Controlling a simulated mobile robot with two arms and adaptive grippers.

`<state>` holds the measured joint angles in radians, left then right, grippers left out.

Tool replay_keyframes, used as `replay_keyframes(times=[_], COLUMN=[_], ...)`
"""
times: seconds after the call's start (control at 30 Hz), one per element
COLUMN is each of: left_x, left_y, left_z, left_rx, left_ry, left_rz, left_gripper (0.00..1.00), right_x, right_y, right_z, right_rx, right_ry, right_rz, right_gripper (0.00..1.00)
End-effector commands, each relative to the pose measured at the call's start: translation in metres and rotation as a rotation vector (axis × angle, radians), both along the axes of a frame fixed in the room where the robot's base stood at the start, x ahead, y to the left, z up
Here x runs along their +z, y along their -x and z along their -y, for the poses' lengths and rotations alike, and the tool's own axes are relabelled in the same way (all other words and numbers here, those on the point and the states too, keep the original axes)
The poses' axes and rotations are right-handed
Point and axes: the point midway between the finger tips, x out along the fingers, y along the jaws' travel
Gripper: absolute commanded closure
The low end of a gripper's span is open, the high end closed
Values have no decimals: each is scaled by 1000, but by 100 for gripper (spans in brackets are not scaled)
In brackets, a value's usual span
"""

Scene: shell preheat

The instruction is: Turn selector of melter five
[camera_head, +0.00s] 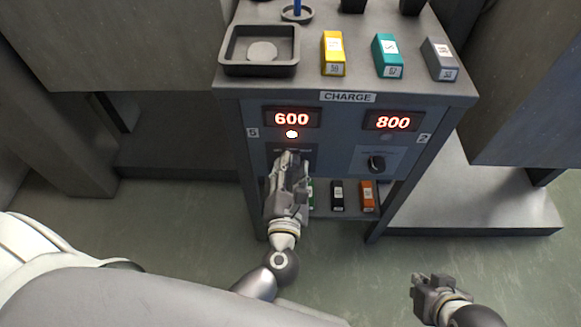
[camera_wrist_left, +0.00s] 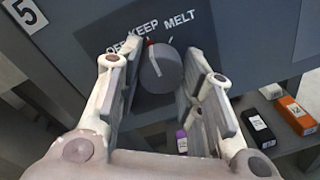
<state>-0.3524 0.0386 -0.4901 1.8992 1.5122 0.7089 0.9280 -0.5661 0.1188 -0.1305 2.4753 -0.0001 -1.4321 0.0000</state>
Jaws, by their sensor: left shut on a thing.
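The selector of melter five (camera_wrist_left: 160,68) is a round grey knob on a dark plate marked OFF, KEEP and MELT. A red mark shows at its upper edge, near KEEP. The number 5 label (camera_wrist_left: 26,14) is at the upper left in the wrist view. My left gripper (camera_head: 289,160) is shut on the knob, one finger on each side; it hides the knob in the head view. Melter five's display (camera_head: 291,118) reads 600, with a lit lamp (camera_head: 292,134) below it. My right gripper (camera_head: 434,284) is low at the right, away from the cabinet; its opening is unclear.
Beside it, melter 2 has a display (camera_head: 393,121) reading 800 and its own knob (camera_head: 376,164). A black tray (camera_head: 231,69) and yellow (camera_head: 333,53), teal (camera_head: 387,56) and grey (camera_head: 439,60) blocks are on top. A black (camera_head: 338,196) and an orange block (camera_head: 367,197) stand on the low shelf.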

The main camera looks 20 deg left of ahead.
Motion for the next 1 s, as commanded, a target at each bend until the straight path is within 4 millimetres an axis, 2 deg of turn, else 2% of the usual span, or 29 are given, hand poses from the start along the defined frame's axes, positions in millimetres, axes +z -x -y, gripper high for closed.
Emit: replay_keyframes(times=[0.23, 0.27, 0.43, 0.77, 0.87, 1.0], left_x=[2, 2, 2, 0, 0, 1], left_y=[-1, -1, -1, 2, 9, 32], left_z=[0, 0, 0, 1, 2, 8], left_rx=[-1, -1, 0, -1, -1, -1], left_ry=[0, 0, 0, 1, 1, 2], left_rz=[5, 5, 4, 1, 0, -3], left_gripper=[89, 63, 43, 43, 43, 43], right_x=[0, 0, 0, 0, 0, 0], right_y=[0, 0, 0, 0, 0, 0], right_z=[0, 0, 0, -1, -1, 0], right_rx=[0, 0, 0, 2, 2, 0], right_ry=[1, 1, 1, -1, -1, -1], right_rz=[1, 1, 2, -1, 0, 0], right_gripper=[100, 100, 100, 100, 100, 100])
